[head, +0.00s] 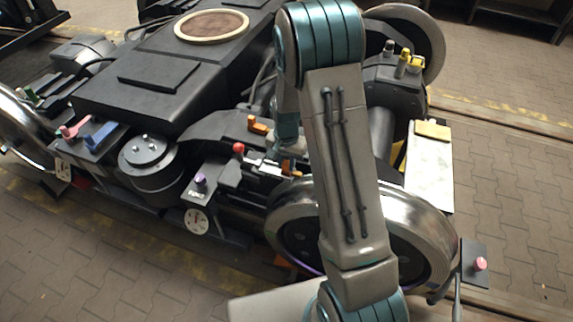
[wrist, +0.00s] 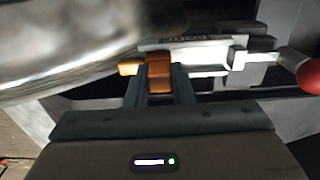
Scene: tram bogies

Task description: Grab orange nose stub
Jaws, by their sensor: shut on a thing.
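The orange nose stub (wrist: 158,74) shows in the wrist view between the two fingers of my gripper (wrist: 160,88), which are shut on it. It sits against a pale metal bar (wrist: 205,57), and a smaller orange tip sticks out to the left of the fingers. In the head view a bit of the orange stub (head: 287,168) shows beside the wheel, partly hidden by my arm. The fingertips are hard to make out there.
The large steel wheel (head: 425,225) stands close by; its rim fills the upper left of the wrist view. A red knob (wrist: 309,77) is at right in the wrist view. An orange lever (head: 258,125) and a purple knob (head: 200,180) are nearby. Paved floor (head: 510,160) is clear at right.

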